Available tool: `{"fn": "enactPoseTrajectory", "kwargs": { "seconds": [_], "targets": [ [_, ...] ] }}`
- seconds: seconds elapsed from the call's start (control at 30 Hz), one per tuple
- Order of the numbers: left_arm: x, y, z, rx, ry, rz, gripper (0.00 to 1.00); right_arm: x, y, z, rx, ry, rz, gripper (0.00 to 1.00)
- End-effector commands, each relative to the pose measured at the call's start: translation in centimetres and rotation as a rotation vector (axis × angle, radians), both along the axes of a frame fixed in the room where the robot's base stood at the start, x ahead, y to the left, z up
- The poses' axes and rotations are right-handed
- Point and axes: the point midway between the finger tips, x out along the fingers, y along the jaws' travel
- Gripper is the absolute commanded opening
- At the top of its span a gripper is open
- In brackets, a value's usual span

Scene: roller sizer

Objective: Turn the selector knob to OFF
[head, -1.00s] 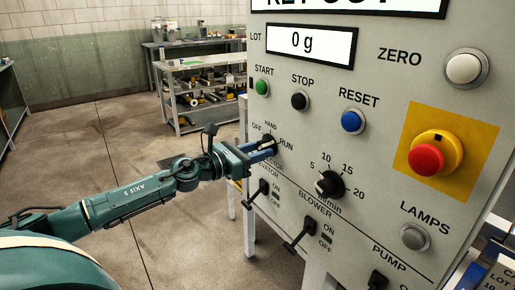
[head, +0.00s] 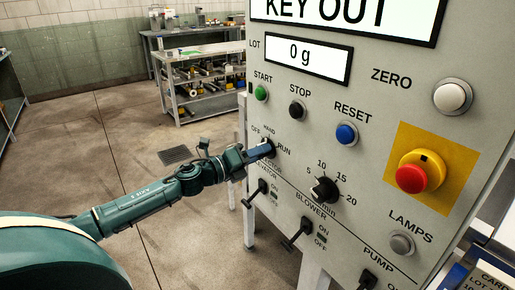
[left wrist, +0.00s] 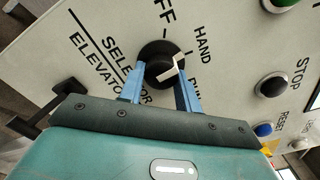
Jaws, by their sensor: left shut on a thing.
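The selector knob (left wrist: 156,58) is round and black with a white pointer mark. It sits on the panel among the labels OFF, HAND and RUN. In the left wrist view its white mark lies on the side toward RUN and HAND; the exact setting is hard to read. My left gripper (left wrist: 160,78) is shut on the knob, one blue finger on each side. In the head view the gripper (head: 262,150) reaches the panel from the left and covers part of the knob (head: 271,148). My right gripper is not in view.
Close by on the panel are the green START button (head: 261,93), black STOP button (head: 298,110), the rate dial (head: 324,190) and the elevator switch (head: 256,192). The red emergency stop (head: 411,178) is farther right. Open floor lies left of the panel.

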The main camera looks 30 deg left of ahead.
Motion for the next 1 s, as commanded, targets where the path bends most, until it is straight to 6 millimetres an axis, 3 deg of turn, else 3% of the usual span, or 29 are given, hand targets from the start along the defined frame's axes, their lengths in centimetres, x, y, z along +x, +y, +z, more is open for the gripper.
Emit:
{"fn": "enactPoseTrajectory", "kwargs": {
  "seconds": [0.13, 0.7, 1.0],
  "targets": [
    [0.0, 0.0, 0.3, -0.131, 0.056, 0.001, 0.11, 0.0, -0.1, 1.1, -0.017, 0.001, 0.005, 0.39],
    [0.0, -0.1, 0.5, -0.610, 0.254, 0.001, 0.11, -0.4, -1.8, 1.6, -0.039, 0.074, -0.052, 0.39],
    [-0.1, -0.1, 0.4, -0.775, 0.323, 0.001, 0.11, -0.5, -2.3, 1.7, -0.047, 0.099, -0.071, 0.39]
  ]
}}
